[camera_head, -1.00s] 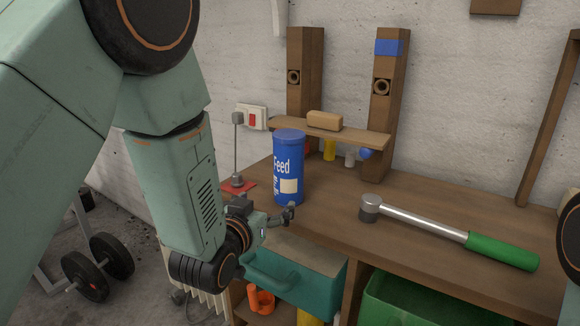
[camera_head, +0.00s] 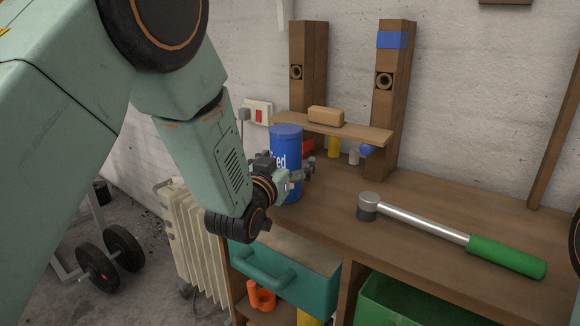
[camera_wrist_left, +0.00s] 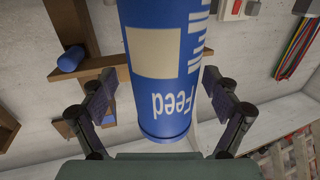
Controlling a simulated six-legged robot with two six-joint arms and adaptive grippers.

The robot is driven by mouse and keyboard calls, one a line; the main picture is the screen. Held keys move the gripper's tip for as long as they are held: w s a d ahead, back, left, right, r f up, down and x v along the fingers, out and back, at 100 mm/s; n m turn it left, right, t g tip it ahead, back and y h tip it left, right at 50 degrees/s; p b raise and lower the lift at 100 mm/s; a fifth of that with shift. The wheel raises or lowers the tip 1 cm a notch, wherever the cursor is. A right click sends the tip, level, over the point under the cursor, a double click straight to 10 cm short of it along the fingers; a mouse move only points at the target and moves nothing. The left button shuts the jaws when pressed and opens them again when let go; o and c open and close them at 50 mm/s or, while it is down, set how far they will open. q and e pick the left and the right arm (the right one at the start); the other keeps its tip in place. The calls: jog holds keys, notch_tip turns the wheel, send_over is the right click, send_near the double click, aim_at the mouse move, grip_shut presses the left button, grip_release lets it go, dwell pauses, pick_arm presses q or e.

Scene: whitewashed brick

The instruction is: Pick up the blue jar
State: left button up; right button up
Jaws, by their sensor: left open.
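The blue jar (camera_head: 287,146), with white "Feed" lettering and a pale label, stands upright on the wooden workbench (camera_head: 330,215). My left gripper (camera_head: 292,176) is in front of the jar and hides its lower part in the head view. In the left wrist view the jar (camera_wrist_left: 160,70) appears upside down, between the two open fingers of the left gripper (camera_wrist_left: 165,105). My right gripper is not in view.
A hammer-like tool (camera_head: 430,227) with a green handle lies to the right on the bench. Behind the jar is a small wooden shelf (camera_head: 350,130) with a tan block (camera_head: 326,115). A teal drawer (camera_head: 285,275) juts out below the bench edge.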

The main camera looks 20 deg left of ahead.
pick_arm(q)
jog(key=shift+w+a, duration=0.4)
jog(key=shift+a, duration=0.2)
jog(key=shift+w+d, duration=0.15)
jog(key=shift+d, duration=0.55)
jog(key=shift+c, duration=0.3)
jog(key=shift+a, duration=0.5)
jog(key=c, duration=0.4)
jog(key=shift+d, duration=0.35)
jog(key=c, duration=0.5)
jog(key=shift+a, duration=0.2)
jog(key=c, duration=0.5)
jog(key=shift+d+r, duration=0.1)
jog(key=shift+d, duration=0.05)
jog(key=shift+c, duration=1)
